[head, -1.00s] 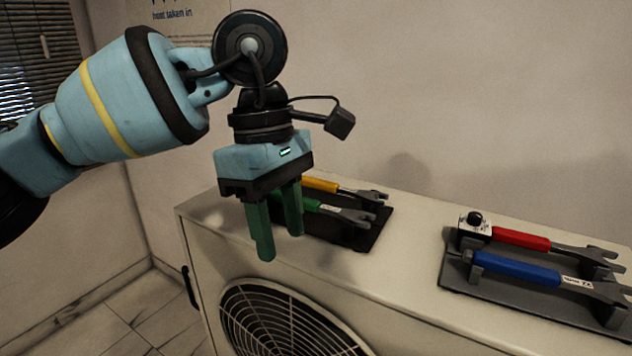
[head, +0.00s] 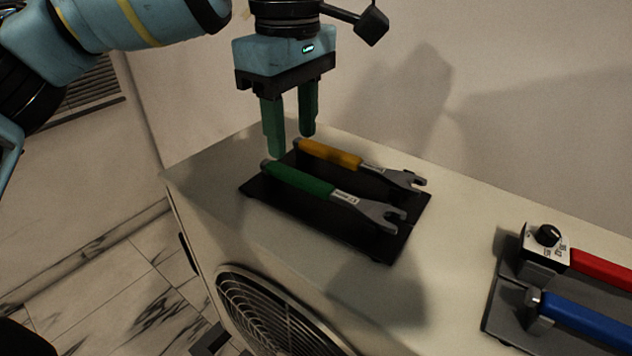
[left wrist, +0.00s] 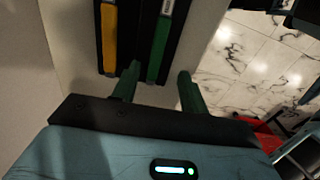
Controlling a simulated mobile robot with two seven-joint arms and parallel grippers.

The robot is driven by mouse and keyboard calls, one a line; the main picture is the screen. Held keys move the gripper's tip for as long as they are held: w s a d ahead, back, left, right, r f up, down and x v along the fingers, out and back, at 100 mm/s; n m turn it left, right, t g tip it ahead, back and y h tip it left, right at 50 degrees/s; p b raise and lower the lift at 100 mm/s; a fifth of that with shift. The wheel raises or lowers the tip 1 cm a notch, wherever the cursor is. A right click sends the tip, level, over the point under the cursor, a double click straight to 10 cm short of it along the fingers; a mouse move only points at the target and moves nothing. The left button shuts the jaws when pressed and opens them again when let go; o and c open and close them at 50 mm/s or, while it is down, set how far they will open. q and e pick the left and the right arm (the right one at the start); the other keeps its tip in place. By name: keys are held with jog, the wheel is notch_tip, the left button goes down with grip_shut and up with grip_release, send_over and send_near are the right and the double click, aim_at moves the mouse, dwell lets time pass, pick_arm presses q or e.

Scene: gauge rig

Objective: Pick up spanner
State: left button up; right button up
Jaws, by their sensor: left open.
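Several spanners lie on top of a white box unit. A green-handled spanner (head: 298,180) and a yellow-handled spanner (head: 330,153) lie side by side on a black tray (head: 278,210). My left gripper (head: 291,144) is open and empty, pointing down above the left ends of the green and yellow handles. In the left wrist view the green handle (left wrist: 158,50) lies ahead between the fingers' lines, and the yellow handle (left wrist: 109,38) is left of it. My right gripper is not in view.
The white unit (head: 215,175) has a round fan grille (head: 270,315) on its front. The unit's top is clear between the trays. A wall rises behind.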

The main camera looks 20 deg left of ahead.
aim_at(305, 176)
pick_arm(q)
jog(key=shift+w+f, duration=0.1)
jog(key=shift+f, duration=0.35)
jog(key=f, duration=0.2)
jog(key=d+f, duration=0.1)
jog(key=f, duration=0.1)
jog(key=shift+d+f, duration=0.2)
jog(key=shift+f, duration=0.35)
grip_shut()
